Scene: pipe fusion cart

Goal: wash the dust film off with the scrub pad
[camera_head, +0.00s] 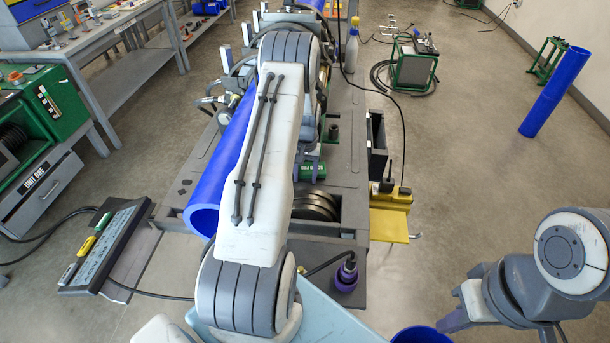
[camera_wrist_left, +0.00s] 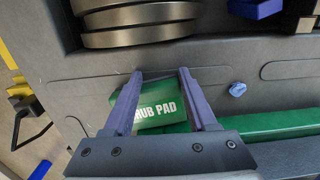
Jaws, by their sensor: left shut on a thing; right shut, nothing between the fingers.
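The green scrub pad (camera_wrist_left: 160,108), lettered in white, sits between the fingers of my left gripper (camera_wrist_left: 160,73) in the left wrist view. The gripper is shut on it, over the grey cart top (camera_wrist_left: 95,90). My right gripper (camera_head: 455,318) is shut and empty at the lower right, away from the cart and partly seen. I cannot make out a dust film in either view.
A large blue pipe (camera_head: 204,212) lies along the cart, partly behind my left arm. Metal discs (camera_head: 315,207) sit in a cart recess. A yellow tray (camera_head: 390,217) hangs on the right side, and a control panel (camera_head: 105,245) stands at left.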

